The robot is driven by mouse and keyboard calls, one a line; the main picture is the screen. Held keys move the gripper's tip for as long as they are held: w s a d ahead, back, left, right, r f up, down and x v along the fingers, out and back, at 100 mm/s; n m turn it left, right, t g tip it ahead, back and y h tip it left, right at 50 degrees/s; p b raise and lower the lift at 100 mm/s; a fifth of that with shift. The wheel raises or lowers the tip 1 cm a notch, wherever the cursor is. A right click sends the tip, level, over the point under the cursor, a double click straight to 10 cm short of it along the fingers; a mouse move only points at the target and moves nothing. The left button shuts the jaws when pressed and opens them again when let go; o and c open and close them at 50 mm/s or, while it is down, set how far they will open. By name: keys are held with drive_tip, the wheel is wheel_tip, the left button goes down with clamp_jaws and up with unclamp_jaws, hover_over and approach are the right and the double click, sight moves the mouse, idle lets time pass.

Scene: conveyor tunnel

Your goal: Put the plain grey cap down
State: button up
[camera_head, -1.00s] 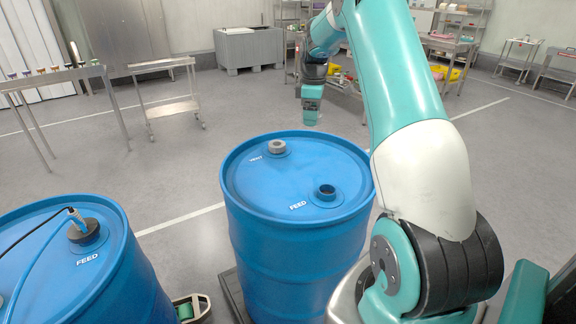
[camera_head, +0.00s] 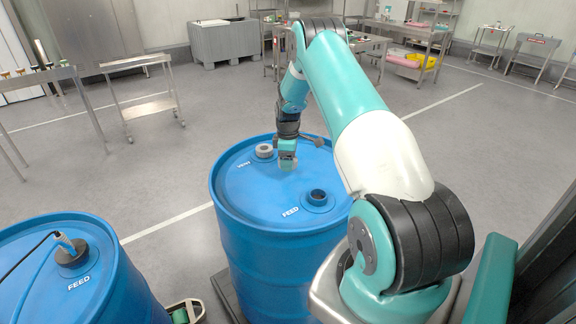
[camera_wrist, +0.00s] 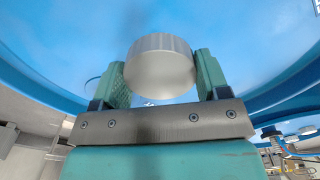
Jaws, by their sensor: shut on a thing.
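A plain grey round cap (camera_wrist: 160,68) with a ribbed rim sits between the two green fingers of my gripper (camera_wrist: 160,80) in the wrist view. The gripper is shut on it. In the head view my gripper (camera_head: 287,163) points down over the middle drum's blue top, between the vent and feed ports. I cannot make out the held cap clearly there, nor whether it touches the lid. The blue drum (camera_head: 270,260) has an open feed port (camera_head: 317,196) at the right of its lid. A grey cap (camera_head: 264,151) sits on the vent port.
A second blue drum (camera_head: 110,290) at the lower left has a dark fitting (camera_head: 72,252) with a cable and hose in its feed port. A steel trolley (camera_head: 150,107) stands behind on the left. Part of the blue lid around my gripper is bare.

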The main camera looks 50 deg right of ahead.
sight(288, 175)
drive_tip(key=shift+f+p, duration=0.6)
drive_tip(key=shift+f, duration=1.55)
drive_tip(key=shift+f, duration=0.1)
drive_tip(key=o, duration=1.1)
